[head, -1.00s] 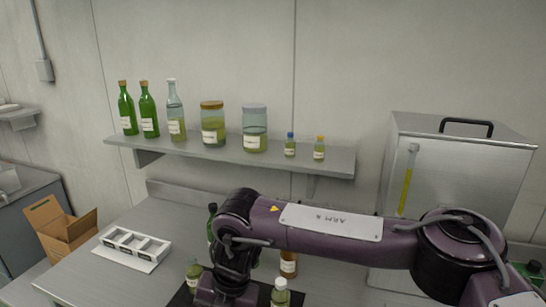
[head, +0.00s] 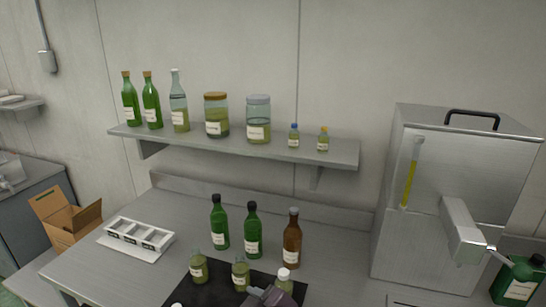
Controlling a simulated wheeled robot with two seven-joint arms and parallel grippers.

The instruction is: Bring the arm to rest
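Only a small purple piece of my arm shows, at the bottom edge of the head view, in front of the dark mat (head: 205,291) and just below a small pale-capped bottle (head: 285,281). My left gripper is out of view.
Two green bottles (head: 220,224) (head: 252,232) and a brown bottle (head: 292,240) stand behind the mat. Small oil jars (head: 198,268) (head: 240,275) stand on it. A white compartment tray (head: 140,235) is left; a steel tank (head: 440,250) is right. The shelf (head: 335,150) holds several bottles and jars.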

